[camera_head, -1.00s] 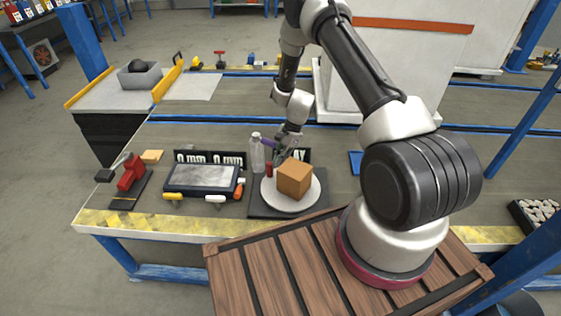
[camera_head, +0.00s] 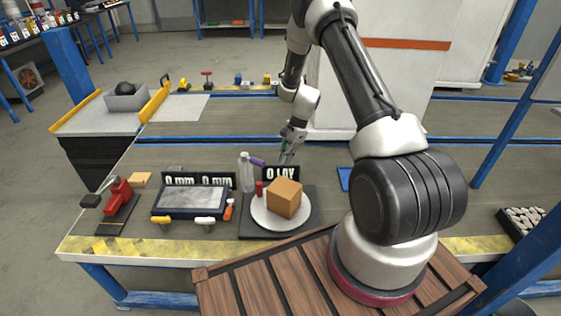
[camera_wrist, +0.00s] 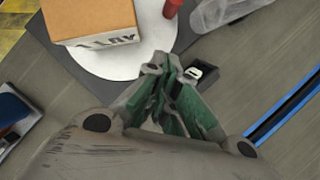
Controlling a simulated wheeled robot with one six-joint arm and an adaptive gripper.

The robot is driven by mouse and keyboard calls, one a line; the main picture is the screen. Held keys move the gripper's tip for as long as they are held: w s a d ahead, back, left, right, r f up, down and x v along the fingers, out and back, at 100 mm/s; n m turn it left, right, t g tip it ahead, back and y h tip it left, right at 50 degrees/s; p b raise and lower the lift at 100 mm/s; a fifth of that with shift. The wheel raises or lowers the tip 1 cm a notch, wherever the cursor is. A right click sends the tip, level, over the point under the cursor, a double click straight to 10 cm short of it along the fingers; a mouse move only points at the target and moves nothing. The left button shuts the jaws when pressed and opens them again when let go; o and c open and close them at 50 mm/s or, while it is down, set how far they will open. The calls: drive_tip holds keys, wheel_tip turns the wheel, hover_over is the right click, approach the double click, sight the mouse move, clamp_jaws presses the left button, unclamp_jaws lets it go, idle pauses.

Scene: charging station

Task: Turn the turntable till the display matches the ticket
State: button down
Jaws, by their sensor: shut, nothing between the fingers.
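The turntable (camera_head: 263,217) is a white round plate on a dark square base, near the table's front. A brown box (camera_head: 284,198) sits on it; in the wrist view the box (camera_wrist: 88,14) shows black lettering on one side. A black display (camera_head: 281,172) with white characters stands behind the plate; it seems to read "0 LUX", but the text is small. I cannot make out a ticket. My gripper (camera_head: 287,158) is shut and empty, above and behind the display. In the wrist view its fingertips (camera_wrist: 171,66) are beside the plate's edge (camera_wrist: 150,45).
A clear bottle (camera_head: 247,174), a red cylinder (camera_head: 259,188) and a purple item (camera_head: 258,161) stand close left of the turntable. A grey-topped device (camera_head: 192,199) and a red clamp-like tool (camera_head: 121,190) are further left.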

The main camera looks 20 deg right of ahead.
drive_tip(key=x, duration=0.7)
drive_tip(key=shift+f, duration=0.2)
drive_tip(key=a, duration=0.3)
drive_tip(key=shift+s+a+f, duration=0.15)
drive_tip(key=shift+s+f, duration=0.15)
drive_tip(key=shift+a, duration=0.55)
drive_tip(key=shift+s, duration=0.1)
drive_tip(key=shift+a+n+g, duration=0.3)
drive_tip(key=shift+a+n, duration=0.35)
drive_tip(key=shift+n, duration=0.15)
drive_tip(key=shift+s+d, duration=0.1)
drive_tip(key=shift+r, duration=0.1)
